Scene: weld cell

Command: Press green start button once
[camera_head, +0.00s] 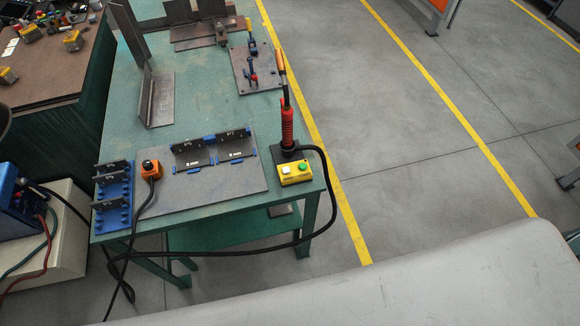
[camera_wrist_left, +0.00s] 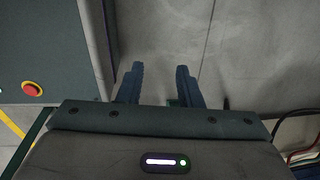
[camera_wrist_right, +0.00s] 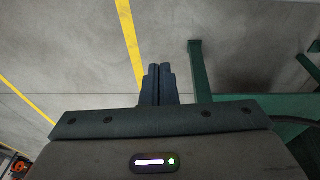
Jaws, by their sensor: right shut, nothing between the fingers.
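The green start button (camera_head: 303,167) sits on a yellow control box (camera_head: 296,174) at the near right corner of the green table, beside a white button (camera_head: 286,169). Neither gripper shows in the head view. My left gripper (camera_wrist_left: 160,70) is open and empty over grey floor in the left wrist view. My right gripper (camera_wrist_right: 159,70) is shut and empty in the right wrist view, over the floor, with a green table leg (camera_wrist_right: 200,80) to its right. The yellow control box is not in either wrist view.
A black cable (camera_head: 325,190) loops off the right edge. A red button (camera_wrist_left: 32,89) shows in the left wrist view.

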